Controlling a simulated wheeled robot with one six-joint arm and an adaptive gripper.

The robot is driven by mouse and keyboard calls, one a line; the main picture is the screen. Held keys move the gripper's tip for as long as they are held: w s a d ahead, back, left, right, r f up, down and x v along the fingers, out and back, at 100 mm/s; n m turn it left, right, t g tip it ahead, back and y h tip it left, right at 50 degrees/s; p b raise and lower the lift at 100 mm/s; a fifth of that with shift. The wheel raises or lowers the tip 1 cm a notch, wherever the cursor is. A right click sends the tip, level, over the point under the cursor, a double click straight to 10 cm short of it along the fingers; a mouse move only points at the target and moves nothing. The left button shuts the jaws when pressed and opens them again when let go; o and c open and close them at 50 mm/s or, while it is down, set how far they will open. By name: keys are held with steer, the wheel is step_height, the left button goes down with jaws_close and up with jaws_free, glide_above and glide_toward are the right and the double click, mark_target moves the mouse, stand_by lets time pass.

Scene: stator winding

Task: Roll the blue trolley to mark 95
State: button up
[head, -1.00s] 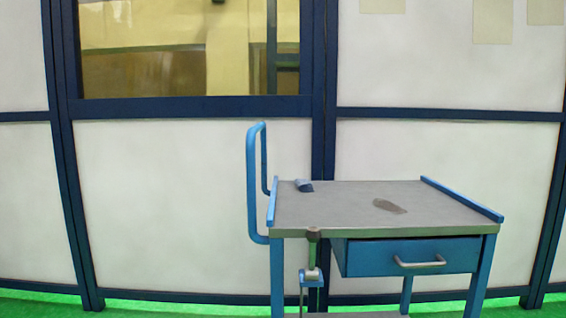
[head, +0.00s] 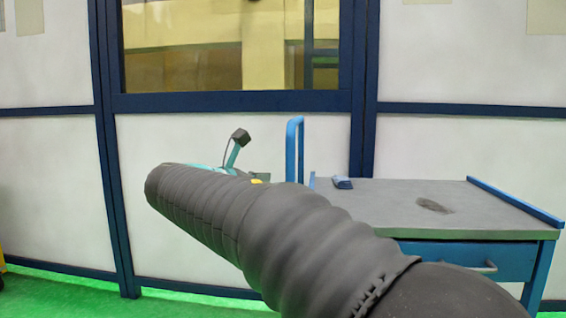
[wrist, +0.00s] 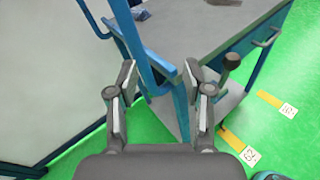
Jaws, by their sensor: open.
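The blue trolley (head: 400,205) has a grey top, a drawer and an upright handle (head: 295,150) at its left end. My arm hides its lower left part in the head view. In the wrist view the handle (wrist: 137,40) runs down between the two fingers of my gripper (wrist: 159,70), which are apart. I cannot tell whether either finger touches it. In the head view my gripper is mostly hidden behind my arm. Mark 95 cannot be made out; one floor label (wrist: 249,155) seems to read 62, and another label (wrist: 288,110) is too small to read.
A white panel wall with dark blue frames (head: 355,90) and a window stands behind the trolley. Yellow strips (wrist: 232,139) lie beside the labels on the green floor. A small blue and grey item (head: 342,182) lies on the trolley top. Green floor (head: 60,295) is open at left.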

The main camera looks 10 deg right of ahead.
mark_target(287, 160)
steer(key=w+a+r+n+t+h, duration=0.1)
steer(key=w+a+r+n+h, duration=0.1)
steer(key=a+r, duration=0.15)
steer(key=x, duration=1.3)
steer(key=shift+w+a+f, duration=0.25)
steer(key=shift+w+f, duration=0.05)
steer(key=shift+w, duration=0.15)
jaws_close()
